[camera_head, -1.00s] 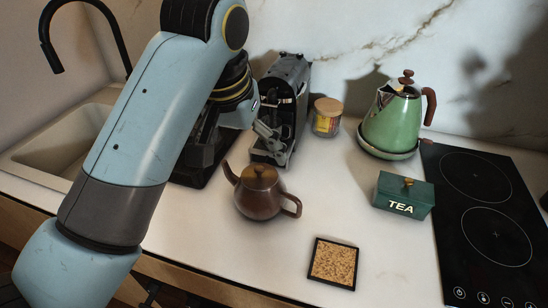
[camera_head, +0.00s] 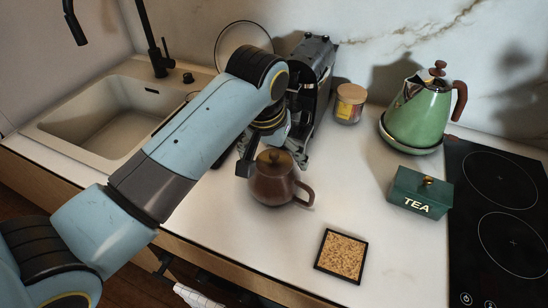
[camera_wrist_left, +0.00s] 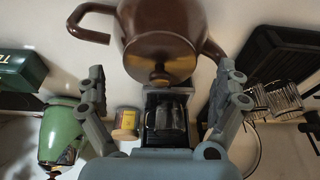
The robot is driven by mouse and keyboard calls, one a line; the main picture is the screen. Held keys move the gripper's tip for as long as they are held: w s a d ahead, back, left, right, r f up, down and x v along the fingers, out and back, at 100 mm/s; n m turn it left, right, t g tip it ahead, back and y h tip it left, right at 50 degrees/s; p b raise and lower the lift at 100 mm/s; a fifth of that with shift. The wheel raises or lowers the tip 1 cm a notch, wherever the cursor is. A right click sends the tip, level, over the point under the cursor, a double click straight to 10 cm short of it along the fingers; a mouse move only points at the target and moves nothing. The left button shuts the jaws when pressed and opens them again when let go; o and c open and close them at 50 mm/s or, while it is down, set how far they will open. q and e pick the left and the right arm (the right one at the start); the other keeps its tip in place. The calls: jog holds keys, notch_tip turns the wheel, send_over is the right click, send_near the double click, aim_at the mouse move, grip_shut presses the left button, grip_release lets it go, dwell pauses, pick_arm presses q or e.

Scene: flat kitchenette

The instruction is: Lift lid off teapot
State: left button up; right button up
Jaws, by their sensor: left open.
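The brown teapot (camera_head: 275,188) stands upright on the white counter, its handle to the right. Its lid (camera_head: 275,160) sits on top, with a small knob. My left gripper (camera_head: 272,160) is open at the height of the teapot's top; its dark fingers show on either side of the lid. Neither finger clearly touches the lid. The spout is partly hidden in the head view. My right gripper is not seen.
A dark coffee machine (camera_head: 312,80) stands close behind the teapot. A wooden-lidded jar (camera_head: 349,104), green kettle (camera_head: 418,118), green tea box (camera_head: 420,194) and cork trivet (camera_head: 341,256) stand to the right. The sink (camera_head: 100,120) is left. Counter between teapot and trivet is clear.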

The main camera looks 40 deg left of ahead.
pick_arm(q)
jog(key=shift+w+f, duration=0.1)
jog(key=shift+c, duration=0.3)
jog(key=c, duration=1.3)
jog(key=shift+o, duration=0.2)
jog(key=shift+r, duration=0.2)
